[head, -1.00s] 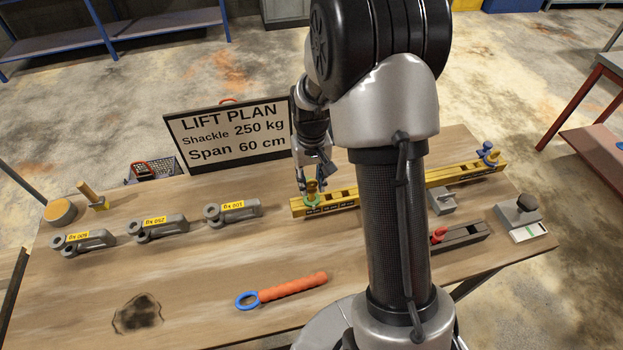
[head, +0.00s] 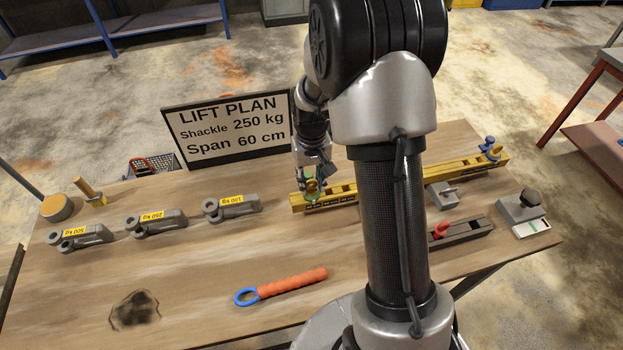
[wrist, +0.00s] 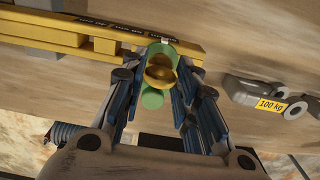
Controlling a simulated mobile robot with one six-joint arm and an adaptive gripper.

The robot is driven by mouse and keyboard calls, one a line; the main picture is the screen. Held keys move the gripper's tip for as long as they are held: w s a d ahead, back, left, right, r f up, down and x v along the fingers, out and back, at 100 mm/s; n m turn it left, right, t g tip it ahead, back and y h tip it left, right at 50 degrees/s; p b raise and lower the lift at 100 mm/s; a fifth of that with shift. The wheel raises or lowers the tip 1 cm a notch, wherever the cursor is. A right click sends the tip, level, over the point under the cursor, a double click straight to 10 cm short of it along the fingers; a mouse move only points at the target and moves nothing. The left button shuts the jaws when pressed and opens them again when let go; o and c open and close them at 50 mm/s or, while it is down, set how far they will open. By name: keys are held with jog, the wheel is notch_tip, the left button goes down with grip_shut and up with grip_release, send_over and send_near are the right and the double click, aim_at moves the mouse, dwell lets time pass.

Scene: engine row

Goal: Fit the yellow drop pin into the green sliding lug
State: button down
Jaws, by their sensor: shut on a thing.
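The green sliding lug (head: 312,197) sits on the yellow beam (head: 340,196), near its left end. My gripper (head: 312,181) points down over the lug and is shut on the yellow drop pin (head: 311,187). In the wrist view, the rounded gold pin (wrist: 160,69) lies between my fingertips (wrist: 160,82). Green parts of the lug (wrist: 152,98) show on both sides of the pin. The pin is at or just above the lug; its lower end is hidden, so I cannot tell how deep it sits.
A blue fitting with yellow (head: 490,147) stands on the beam's right end. Grey shackles with yellow labels (head: 232,207) line the left. An orange-handled tool with a blue ring (head: 290,284) lies in front. The lift plan sign (head: 228,130) stands behind. My arm hides the beam's middle.

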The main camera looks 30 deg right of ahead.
jog(key=shift+f+b, duration=0.35)
jog(key=shift+f, duration=0.2)
jog(key=c, duration=1.2)
grip_release()
notch_tip(320, 180, up, 12)
jog(key=shift+r, duration=0.1)
jog(key=s+a+r+n+t, duration=0.1)
jog(key=s+a+r, duration=0.2)
jog(key=s+r, duration=0.25)
jog(key=s+a+r+t, duration=0.1)
jog(key=s+a+r, duration=0.2)
jog(key=s+r, duration=0.25)
jog(key=s+a+t, duration=0.1)
jog(key=s, duration=0.3)
jog(key=s+a, duration=0.1)
jog(key=s, duration=0.3)
jog(key=s+a+n+t, duration=0.1)
jog(key=s, duration=0.3)
jog(key=shift+a+t, duration=0.2)
jog(key=shift+t, duration=0.1)
